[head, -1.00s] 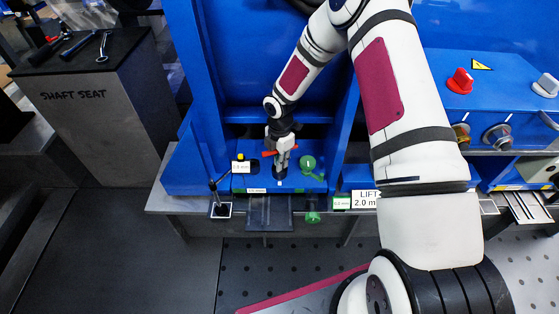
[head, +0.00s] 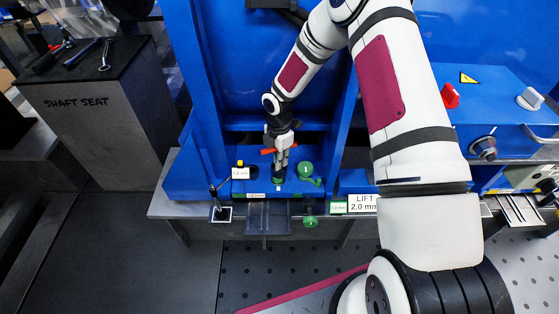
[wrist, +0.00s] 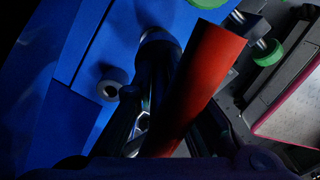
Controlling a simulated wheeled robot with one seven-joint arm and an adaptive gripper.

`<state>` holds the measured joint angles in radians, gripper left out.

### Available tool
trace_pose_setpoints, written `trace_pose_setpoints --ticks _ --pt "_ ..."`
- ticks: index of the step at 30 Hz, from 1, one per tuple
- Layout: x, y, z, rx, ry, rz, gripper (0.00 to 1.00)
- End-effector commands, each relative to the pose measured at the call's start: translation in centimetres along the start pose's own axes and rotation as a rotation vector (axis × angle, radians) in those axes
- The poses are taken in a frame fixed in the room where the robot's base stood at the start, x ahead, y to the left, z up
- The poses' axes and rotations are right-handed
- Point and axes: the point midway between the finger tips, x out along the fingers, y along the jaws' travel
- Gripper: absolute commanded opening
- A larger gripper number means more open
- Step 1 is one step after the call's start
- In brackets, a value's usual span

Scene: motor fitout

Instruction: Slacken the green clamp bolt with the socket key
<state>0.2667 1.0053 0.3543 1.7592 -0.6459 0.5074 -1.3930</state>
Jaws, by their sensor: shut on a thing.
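My gripper (head: 279,152) points down over the blue fixture and is shut on the socket key. The key's red-orange handle (head: 267,151) sticks out left at the fingers. In the wrist view, the red handle (wrist: 205,75) slants across the dark fingers. A small green part (head: 278,180), which looks like the clamp bolt, shows directly below the gripper. The key's lower end is hard to see, so I cannot tell whether it is seated on the bolt.
Green knobs stand right of the gripper (head: 305,170) and below the front edge (head: 310,221). A yellow-topped post (head: 240,164) and a black lever (head: 215,197) are at left. Blue uprights flank my arm. Tools lie on the shaft seat stand (head: 90,60).

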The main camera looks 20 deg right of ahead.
Motion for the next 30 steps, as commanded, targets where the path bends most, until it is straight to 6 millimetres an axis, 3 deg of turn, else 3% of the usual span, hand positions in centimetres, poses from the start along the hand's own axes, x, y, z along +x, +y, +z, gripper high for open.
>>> trace_pose_setpoints --ticks 18,30 --pt "-3.4 0.2 -0.1 -0.001 0.0 0.006 0.0" --pt "-3.4 0.2 -0.1 -0.001 0.0 0.006 0.0"
